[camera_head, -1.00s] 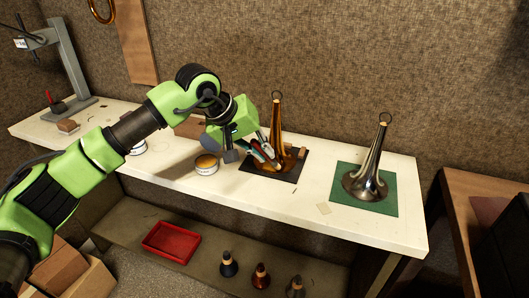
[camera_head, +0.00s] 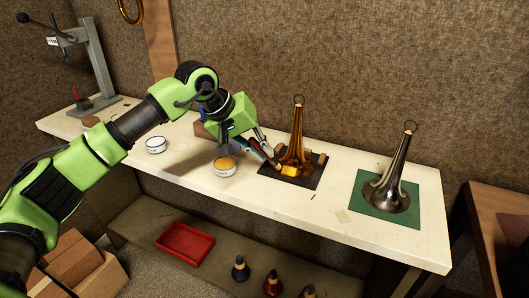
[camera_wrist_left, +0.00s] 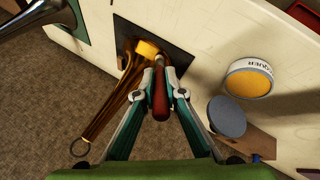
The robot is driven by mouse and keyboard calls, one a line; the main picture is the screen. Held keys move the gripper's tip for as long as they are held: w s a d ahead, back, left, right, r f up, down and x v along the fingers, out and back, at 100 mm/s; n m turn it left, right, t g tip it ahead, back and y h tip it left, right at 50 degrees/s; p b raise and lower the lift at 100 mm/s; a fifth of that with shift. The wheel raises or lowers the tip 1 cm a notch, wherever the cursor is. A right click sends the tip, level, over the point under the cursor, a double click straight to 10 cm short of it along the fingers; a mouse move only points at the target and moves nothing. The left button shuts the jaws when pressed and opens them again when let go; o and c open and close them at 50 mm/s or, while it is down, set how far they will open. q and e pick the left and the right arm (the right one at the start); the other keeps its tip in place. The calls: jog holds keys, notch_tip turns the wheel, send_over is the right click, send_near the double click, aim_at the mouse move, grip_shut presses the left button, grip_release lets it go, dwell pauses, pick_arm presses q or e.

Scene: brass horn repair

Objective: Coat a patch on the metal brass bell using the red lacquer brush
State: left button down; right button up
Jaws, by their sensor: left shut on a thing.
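The brass bell (camera_head: 298,135) stands upright, wide end down, on a black mat (camera_head: 314,181) in the head view. A bright yellow patch (camera_head: 289,171) shows low on its flare; it also shows in the left wrist view (camera_wrist_left: 147,48). My left gripper (camera_head: 268,149) is shut on the red lacquer brush (camera_wrist_left: 160,98), just left of the bell. The brush tip is beside the yellow patch in the wrist view; I cannot tell whether it touches. The open lacquer tin (camera_head: 224,168), with amber contents, stands left of the mat. My right gripper is not in view.
A silver bell (camera_head: 394,180) stands on a green mat (camera_head: 371,209) to the right. A white bowl (camera_head: 156,145) and a grey press stand (camera_head: 99,68) are to the left. A red tray (camera_head: 186,243) and several dark wood-topped items are on the lower shelf.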

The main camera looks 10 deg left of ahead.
pick_arm(q)
jog(key=shift+s+d+f, duration=0.1)
jog(key=shift+s+d, duration=0.15)
jog(key=shift+d, duration=0.6)
jog(key=shift+s+d+b, duration=0.25)
jog(key=shift+d+b, duration=0.05)
jog(key=shift+d, duration=0.4)
jog(key=shift+s+d+b, duration=0.25)
jog(key=shift+d+b, duration=0.05)
jog(key=shift+d, duration=0.35)
jog(key=shift+s+d, duration=0.15)
jog(key=shift+d, duration=0.65)
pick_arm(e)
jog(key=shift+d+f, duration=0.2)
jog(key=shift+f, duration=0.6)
pick_arm(q)
jog(key=shift+a+r, duration=0.1)
jog(key=shift+r, duration=0.1)
jog(key=s+a+r, duration=0.1)
jog(key=s+r, duration=0.2)
jog(key=r, duration=0.1)
jog(key=shift+s+r, duration=0.3)
jog(key=shift+s, duration=0.05)
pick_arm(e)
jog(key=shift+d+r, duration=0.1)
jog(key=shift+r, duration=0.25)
pick_arm(q)
jog(key=shift+a, duration=0.1)
